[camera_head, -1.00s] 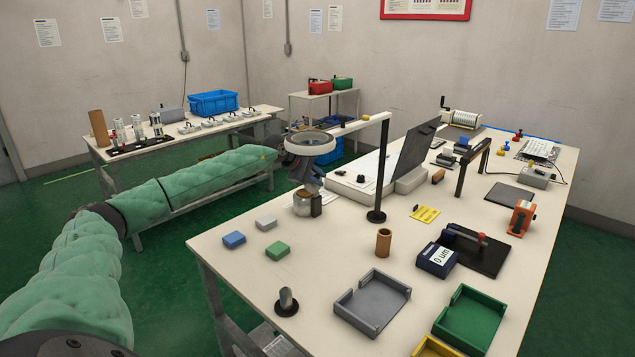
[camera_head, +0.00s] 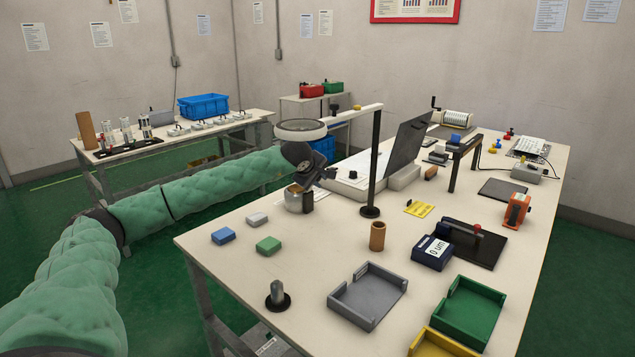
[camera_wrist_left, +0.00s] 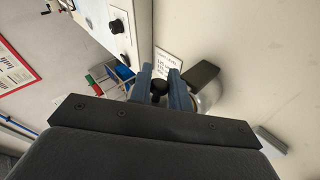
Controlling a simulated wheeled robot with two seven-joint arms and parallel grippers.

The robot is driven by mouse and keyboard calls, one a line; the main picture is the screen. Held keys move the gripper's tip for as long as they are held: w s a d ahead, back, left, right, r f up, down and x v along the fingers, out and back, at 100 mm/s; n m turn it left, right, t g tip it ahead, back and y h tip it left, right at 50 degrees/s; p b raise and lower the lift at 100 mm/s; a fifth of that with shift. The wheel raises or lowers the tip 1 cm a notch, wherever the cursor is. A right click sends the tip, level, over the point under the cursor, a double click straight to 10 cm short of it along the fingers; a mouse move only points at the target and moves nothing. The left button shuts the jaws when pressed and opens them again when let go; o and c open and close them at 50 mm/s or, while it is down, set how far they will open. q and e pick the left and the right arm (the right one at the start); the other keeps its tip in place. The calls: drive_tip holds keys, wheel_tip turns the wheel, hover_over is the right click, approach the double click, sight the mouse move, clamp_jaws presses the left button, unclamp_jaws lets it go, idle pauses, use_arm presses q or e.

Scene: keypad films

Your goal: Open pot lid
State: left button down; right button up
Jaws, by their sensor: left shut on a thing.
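The small metal pot (camera_head: 294,200) stands on the near table, with a dark handle block on its right side. Its top shows a brownish inside. My left gripper (camera_head: 316,177) is above and to the right of the pot rim, tilted down. In the left wrist view its two blue-grey fingers (camera_wrist_left: 160,90) are shut on the black knob (camera_wrist_left: 159,87) of the lid. The lid's disc is mostly hidden by the fingers. The pot also shows in that view (camera_wrist_left: 208,97), right of the fingers. My right gripper is not in view.
A lamp-like post (camera_head: 371,170) with a white arm stands right of the gripper, with a ring magnifier (camera_head: 300,126) above. Blue (camera_head: 223,236), white and green (camera_head: 268,245) blocks lie in front. A brown cup (camera_head: 377,237) and grey tray (camera_head: 367,296) are to the right.

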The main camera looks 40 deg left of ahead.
use_arm(q)
drive_tip(key=c, duration=1.4)
unclamp_jaws()
